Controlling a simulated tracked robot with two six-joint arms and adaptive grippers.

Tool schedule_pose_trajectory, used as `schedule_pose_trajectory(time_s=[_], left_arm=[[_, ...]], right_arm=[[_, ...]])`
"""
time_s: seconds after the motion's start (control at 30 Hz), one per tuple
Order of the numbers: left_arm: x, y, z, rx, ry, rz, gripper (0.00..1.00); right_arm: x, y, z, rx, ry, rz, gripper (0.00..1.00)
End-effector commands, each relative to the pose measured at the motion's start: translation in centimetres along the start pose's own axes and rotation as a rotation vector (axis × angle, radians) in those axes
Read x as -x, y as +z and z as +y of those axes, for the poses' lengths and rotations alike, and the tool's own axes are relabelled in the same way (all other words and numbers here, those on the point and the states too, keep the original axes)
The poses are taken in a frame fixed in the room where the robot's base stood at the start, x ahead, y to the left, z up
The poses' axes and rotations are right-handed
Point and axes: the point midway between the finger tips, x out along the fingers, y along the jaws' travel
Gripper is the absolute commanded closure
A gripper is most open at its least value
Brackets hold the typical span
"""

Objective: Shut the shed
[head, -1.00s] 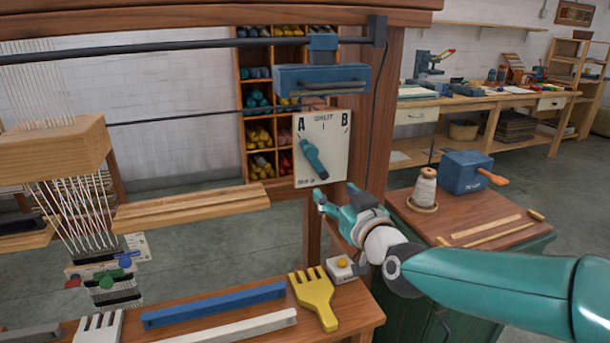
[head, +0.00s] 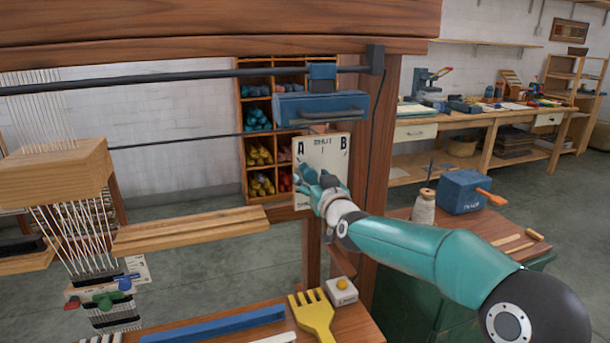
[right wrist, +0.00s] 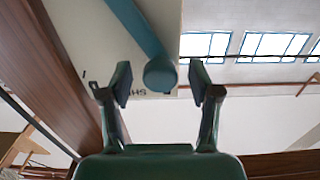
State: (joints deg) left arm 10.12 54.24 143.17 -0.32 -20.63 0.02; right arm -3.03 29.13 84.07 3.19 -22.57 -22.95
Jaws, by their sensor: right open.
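The white selector plate (head: 334,151), marked A, SHUT and B, is fixed to the loom's right post. Its teal lever is mostly hidden by my right gripper (head: 308,178) in the head view. In the right wrist view the lever (right wrist: 137,27) runs from the top edge down to a round end (right wrist: 160,74). That end shows between the two fingertips of my right gripper (right wrist: 160,82), which is open, with a gap on each side. My left gripper is not in view.
A blue box with a handle (head: 318,108) is just above the plate. A wooden bench below carries a yellow comb (head: 314,314) and a small white box with a yellow button (head: 341,290). A thread cone (head: 424,207) and blue box (head: 466,192) stand at right.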

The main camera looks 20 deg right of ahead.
Motion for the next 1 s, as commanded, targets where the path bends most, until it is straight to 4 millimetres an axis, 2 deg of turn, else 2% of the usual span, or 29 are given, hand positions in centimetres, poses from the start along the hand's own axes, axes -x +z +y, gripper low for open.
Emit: schedule_pose_trajectory(time_s=[0.2,0.5,0.87,1.0], left_arm=[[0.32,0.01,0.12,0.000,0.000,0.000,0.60],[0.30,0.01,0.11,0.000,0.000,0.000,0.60],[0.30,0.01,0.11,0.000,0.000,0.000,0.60],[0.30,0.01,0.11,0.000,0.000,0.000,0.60]], right_arm=[[-1.36,0.00,-0.03,0.000,0.000,0.000,0.38],[-1.48,0.05,-0.08,0.000,-0.001,0.000,0.40],[-1.48,0.03,-0.11,0.000,-0.002,0.000,1.00],[-1.48,0.03,-0.12,0.000,-0.002,0.000,1.00]])
